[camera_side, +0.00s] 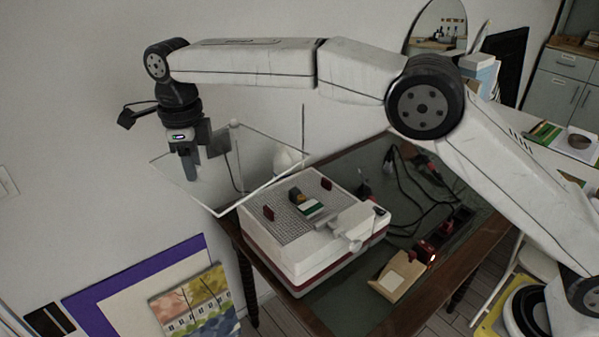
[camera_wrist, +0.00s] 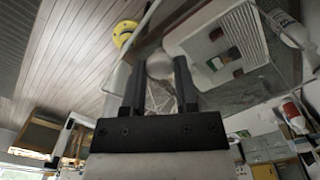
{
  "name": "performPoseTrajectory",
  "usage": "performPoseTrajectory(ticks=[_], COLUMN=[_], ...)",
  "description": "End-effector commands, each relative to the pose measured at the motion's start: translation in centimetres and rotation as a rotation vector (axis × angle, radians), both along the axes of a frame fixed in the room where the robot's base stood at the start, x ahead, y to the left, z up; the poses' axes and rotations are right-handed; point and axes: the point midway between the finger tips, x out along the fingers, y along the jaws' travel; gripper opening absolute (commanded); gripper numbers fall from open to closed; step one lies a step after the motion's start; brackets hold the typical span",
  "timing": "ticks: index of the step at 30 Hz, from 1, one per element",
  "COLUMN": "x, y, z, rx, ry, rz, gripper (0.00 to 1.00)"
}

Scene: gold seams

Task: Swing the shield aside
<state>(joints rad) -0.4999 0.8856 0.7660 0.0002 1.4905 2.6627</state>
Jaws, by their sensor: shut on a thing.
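The shield (camera_side: 262,191) is a clear flat panel with pale edges. In the side view it reaches out to the left of the white machine (camera_side: 318,258), with its right corner near the machine's back edge. My gripper (camera_side: 189,172) points down at the shield's left part. In the wrist view my gripper (camera_wrist: 160,64) has its two dark fingers on either side of a pale round knob (camera_wrist: 160,68), and it is shut on it. The machine also shows beyond the fingers in the wrist view (camera_wrist: 205,38). The fingertips' contact is partly hidden in the side view.
The machine's grey perforated top (camera_side: 283,222) carries two dark red clips and a small green and white piece (camera_side: 311,208). The machine stands on a dark table (camera_side: 345,315) with black cables (camera_side: 425,170) and a tan box (camera_side: 398,275). The air left of the machine is open.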

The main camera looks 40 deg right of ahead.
Motion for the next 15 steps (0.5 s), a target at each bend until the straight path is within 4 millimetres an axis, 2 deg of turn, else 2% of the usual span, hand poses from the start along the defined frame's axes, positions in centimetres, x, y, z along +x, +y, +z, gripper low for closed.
performPoseTrajectory(ticks=[15], x=[0.58], y=[0.59], z=[0.11], rx=[0.001], ry=[-0.002], rz=[-0.036], gripper=[0.0])
